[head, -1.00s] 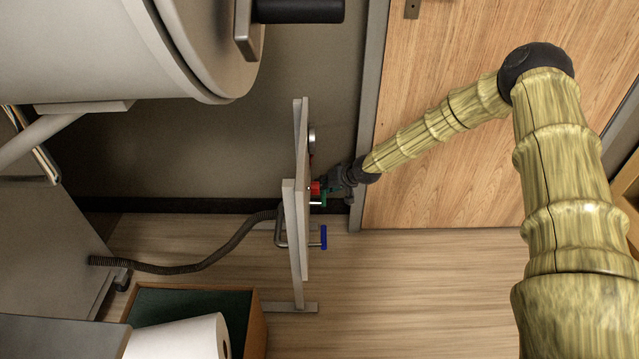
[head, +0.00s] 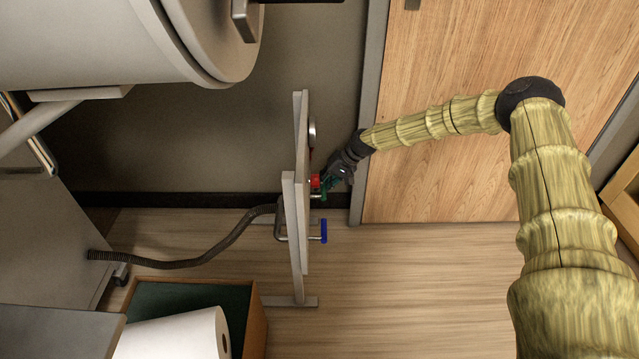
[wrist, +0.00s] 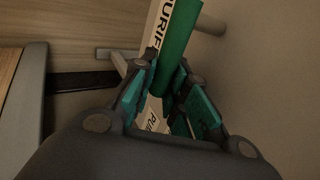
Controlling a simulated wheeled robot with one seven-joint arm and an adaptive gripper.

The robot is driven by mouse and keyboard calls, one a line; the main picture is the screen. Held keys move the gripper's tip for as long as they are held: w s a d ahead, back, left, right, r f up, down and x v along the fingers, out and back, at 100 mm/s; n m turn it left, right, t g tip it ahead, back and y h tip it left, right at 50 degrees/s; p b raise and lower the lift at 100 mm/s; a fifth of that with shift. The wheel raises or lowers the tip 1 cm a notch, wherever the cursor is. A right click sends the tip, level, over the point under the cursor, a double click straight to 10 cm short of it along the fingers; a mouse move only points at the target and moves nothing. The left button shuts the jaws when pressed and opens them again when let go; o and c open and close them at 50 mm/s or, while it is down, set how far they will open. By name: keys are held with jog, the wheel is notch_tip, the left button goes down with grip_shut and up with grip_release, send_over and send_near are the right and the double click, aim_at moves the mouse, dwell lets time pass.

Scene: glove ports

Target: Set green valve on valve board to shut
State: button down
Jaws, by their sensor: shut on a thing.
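The valve board (head: 302,240) stands upright, seen nearly edge-on in the head view. The green valve's handle (wrist: 179,42) is a long green bar that runs between my fingertips in the wrist view. In the head view only a small green part of it (head: 319,195) shows beside my fingers. My gripper (head: 329,180) is at the board's right face, tilted down to the left. It also shows in the wrist view (wrist: 160,77), with teal finger pads shut on the green handle. The valve's body and exact angle are mostly hidden.
A red part (head: 314,180) sits on the board close to my fingers, and a blue handle (head: 324,231) sticks out below. A dark hose (head: 200,262) runs behind the board. A wooden door (head: 450,170) lies right of the board. Floor in front of the door is clear.

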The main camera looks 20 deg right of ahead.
jog(key=shift+d+f, duration=0.1)
jog(key=shift+f, duration=0.1)
dwell(0.4)
jog(key=c, duration=1.4)
grip_release()
jog(key=shift+r, duration=0.1)
jog(key=shift+r, duration=0.15)
jog(key=v, duration=1.1)
jog(key=shift+w+d+r, duration=0.1)
jog(key=shift+d+r, duration=0.1)
jog(key=shift+d, duration=0.05)
